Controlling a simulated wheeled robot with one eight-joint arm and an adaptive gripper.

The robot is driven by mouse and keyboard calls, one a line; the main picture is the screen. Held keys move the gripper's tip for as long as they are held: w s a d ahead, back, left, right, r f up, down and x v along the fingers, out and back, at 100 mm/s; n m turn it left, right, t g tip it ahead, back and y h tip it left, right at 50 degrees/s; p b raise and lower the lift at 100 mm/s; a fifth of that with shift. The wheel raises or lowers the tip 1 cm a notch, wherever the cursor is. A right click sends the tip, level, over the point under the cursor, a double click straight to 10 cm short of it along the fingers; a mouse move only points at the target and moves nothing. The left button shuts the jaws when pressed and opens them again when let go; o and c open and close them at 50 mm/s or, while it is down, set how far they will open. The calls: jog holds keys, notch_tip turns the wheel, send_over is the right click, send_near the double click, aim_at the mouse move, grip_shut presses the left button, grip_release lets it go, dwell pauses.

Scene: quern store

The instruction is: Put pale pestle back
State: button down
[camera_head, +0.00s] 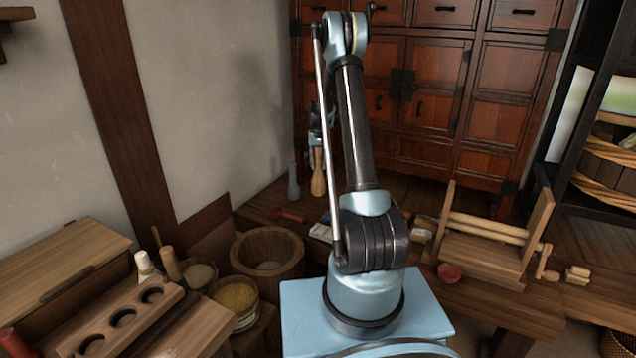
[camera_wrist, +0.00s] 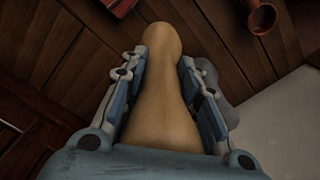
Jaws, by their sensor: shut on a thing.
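The pale pestle (camera_head: 318,178) is upright with its thick end down, at the back left of the wooden table. My gripper (camera_head: 317,135) is shut on its upper part, partly hidden behind my arm. In the wrist view the pale pestle (camera_wrist: 160,105) runs between both fingers of my gripper (camera_wrist: 161,62), its rounded end pointing away. I cannot tell whether that end touches the table. A grey pestle (camera_head: 293,182) stands just left of it; it also shows beyond the right finger in the wrist view (camera_wrist: 225,85).
A wooden block with round holes (camera_head: 165,312) is at the lower left, near a wooden tub (camera_head: 242,250) and a bowl of grain (camera_head: 236,297). A red ladle (camera_head: 288,215) lies in front of the pestles. A wooden frame (camera_head: 485,245) stands right. A cabinet (camera_head: 430,90) is behind.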

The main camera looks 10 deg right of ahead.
aim_at(318, 173)
jog(key=shift+f, duration=2.95)
jog(key=c, duration=1.2)
grip_release()
